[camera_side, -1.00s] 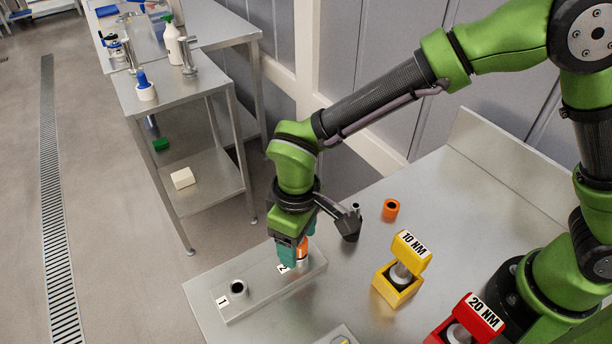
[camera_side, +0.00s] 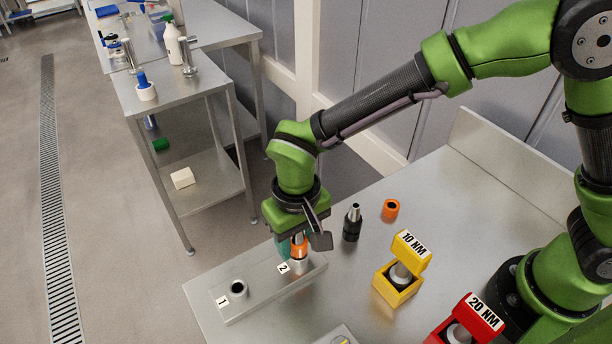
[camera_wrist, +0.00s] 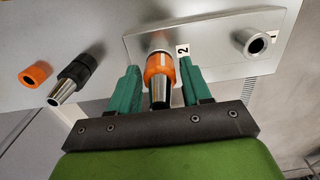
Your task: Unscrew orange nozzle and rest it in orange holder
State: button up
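The orange nozzle (camera_wrist: 160,73), an orange collar with a silver tip, stands upright at position 2 of the metal block (camera_side: 248,303). It also shows in the side view (camera_side: 299,246). My gripper (camera_wrist: 161,78) is around it, one teal finger on each side, close to the collar. I cannot tell whether both fingers press on it. The orange holder (camera_side: 391,209) is an empty-looking ring on the table behind the block; the wrist view shows it at the left (camera_wrist: 35,77).
A black nozzle with a silver tip (camera_side: 352,224) stands between the block and the orange holder. A yellow 10 NM station (camera_side: 397,288) and a red 20 NM station (camera_side: 480,318) stand to the right. Socket 1 (camera_side: 238,288) on the block is empty. The table's back right is clear.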

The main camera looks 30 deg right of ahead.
grip_shut()
jog(key=n, duration=1.1)
jog(key=shift+n, duration=0.3)
